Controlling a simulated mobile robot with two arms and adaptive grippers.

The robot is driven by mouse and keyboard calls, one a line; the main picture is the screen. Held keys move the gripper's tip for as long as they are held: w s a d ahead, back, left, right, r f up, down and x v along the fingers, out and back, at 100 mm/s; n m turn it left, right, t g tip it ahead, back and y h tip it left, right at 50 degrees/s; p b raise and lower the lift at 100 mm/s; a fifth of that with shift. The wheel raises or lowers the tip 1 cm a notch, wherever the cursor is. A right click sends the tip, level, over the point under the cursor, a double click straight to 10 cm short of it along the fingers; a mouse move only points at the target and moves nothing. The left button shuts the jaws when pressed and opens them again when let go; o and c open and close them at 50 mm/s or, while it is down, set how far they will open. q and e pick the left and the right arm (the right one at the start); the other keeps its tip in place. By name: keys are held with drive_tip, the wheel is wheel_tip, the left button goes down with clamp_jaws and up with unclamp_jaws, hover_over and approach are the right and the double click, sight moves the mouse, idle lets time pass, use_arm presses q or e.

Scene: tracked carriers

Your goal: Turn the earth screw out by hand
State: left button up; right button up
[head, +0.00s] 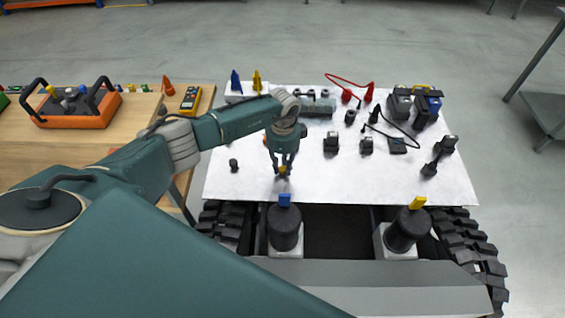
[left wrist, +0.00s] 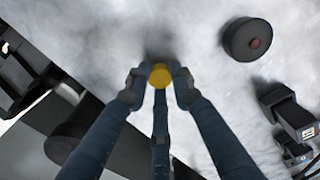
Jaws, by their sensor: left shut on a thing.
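My left gripper (head: 283,171) is over the front part of the white top of the carrier. Its fingers are shut on a small yellow round-headed piece, which looks like the earth screw (head: 283,168). In the left wrist view, the yellow head (left wrist: 159,75) sits between the three fingertips of the left gripper (left wrist: 158,82). The part below the head is hidden, so I cannot tell whether it is seated in a thread. My right gripper is not in view.
Two black cylinders with a blue tag (head: 285,200) and a yellow tag (head: 417,203) stand at the front, between the tracks. Black blocks (head: 331,143), cables and red clips (head: 368,93) lie right and behind. A black knob (head: 233,164) is left. A wooden table (head: 60,150) bears an orange controller (head: 75,108).

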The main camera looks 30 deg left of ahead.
use_arm(q)
drive_tip(key=shift+f, duration=0.1)
drive_tip(key=shift+s+n, duration=0.1)
drive_tip(key=shift+n, duration=0.2)
drive_tip(key=n+p, duration=0.1)
drive_tip(key=n, duration=0.1)
drive_tip(key=n+p, duration=0.4)
drive_tip(key=n, duration=0.1)
drive_tip(key=shift+d+r, duration=0.1)
drive_tip(key=shift+r, duration=0.2)
drive_tip(key=shift+f+n+p, duration=0.15)
drive_tip(key=shift+n+p, duration=0.35)
drive_tip(key=shift+n, duration=0.3)
drive_tip(key=shift+f+n, duration=0.2)
drive_tip(key=shift+n, duration=0.2)
drive_tip(key=o, duration=0.9)
drive_tip(key=shift+o, duration=0.2)
